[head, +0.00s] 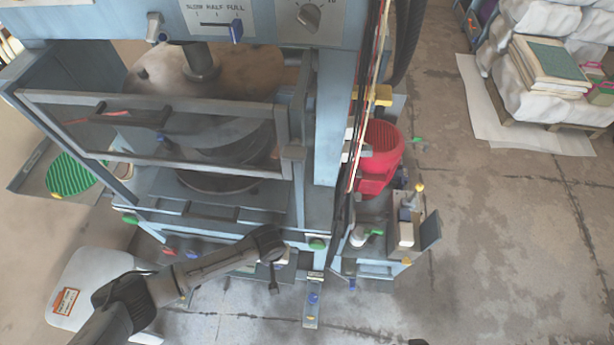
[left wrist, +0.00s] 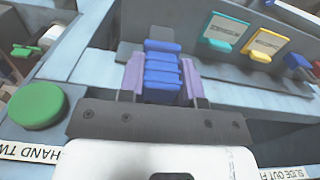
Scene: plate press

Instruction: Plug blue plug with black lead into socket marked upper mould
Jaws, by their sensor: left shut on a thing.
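The blue plug (left wrist: 163,72) is in the left wrist view, between the purple fingertips of my left gripper (left wrist: 164,84). The gripper is shut on it. The plug's far end meets or sits close to a grey panel face; I cannot tell whether it is in a socket. In the head view my left gripper (head: 268,246) is at the press's front edge, with the plug hidden. A teal-flapped fitting (left wrist: 222,36) and a yellow-flapped one (left wrist: 263,45) stand to the right, their labels unreadable. The black lead and the upper mould marking cannot be made out. My right gripper is not in view.
A green button (left wrist: 39,106) is close to the left of the gripper. Another blue fitting (left wrist: 298,64) is at the right. The press's guard frame (head: 150,102) rises behind my arm. A red motor housing (head: 378,158) stands to the right.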

